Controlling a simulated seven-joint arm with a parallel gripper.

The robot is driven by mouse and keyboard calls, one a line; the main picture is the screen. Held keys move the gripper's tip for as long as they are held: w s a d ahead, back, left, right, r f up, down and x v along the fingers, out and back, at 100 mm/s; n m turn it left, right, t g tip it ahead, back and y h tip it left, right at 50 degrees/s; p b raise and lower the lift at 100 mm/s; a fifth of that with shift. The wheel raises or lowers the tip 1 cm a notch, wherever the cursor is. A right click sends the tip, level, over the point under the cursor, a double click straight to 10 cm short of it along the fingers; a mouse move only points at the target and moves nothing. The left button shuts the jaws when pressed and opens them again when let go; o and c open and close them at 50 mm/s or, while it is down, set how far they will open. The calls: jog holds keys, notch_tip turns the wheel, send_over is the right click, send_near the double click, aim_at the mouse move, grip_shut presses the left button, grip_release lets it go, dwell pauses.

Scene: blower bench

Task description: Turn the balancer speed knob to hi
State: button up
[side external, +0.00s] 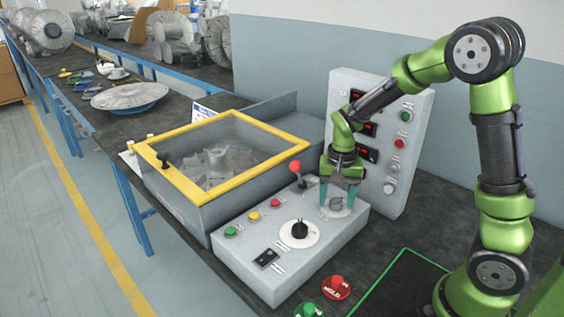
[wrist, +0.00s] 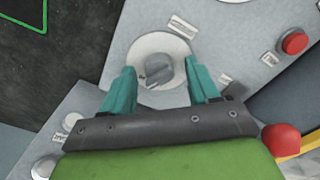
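A grey knob (wrist: 158,70) sits on a round white dial plate (wrist: 143,46) on the sloped control box (side external: 262,270). My gripper (side external: 338,203) is over this knob, pointing down at the box. In the wrist view, the teal fingers of my gripper (wrist: 160,66) stand open on either side of the knob, with gaps between finger and knob. A second knob, black (side external: 299,229), sits on a larger white dial on the same box. The labels beside the knobs are too small to read, so I cannot tell which is the balancer speed knob.
A red-tipped lever (side external: 296,168) rises just left of my gripper. Red (side external: 275,203), yellow (side external: 254,216) and green (side external: 231,231) buttons line the box. An upright panel (side external: 418,120) stands close behind. A yellow-framed clear cover (side external: 235,150) is at left.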

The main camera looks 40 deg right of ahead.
aim_at(337, 198)
jog(key=shift+r, duration=0.1)
notch_tip(337, 198, up, 17)
dwell(0.6)
jog(key=shift+f, duration=0.2)
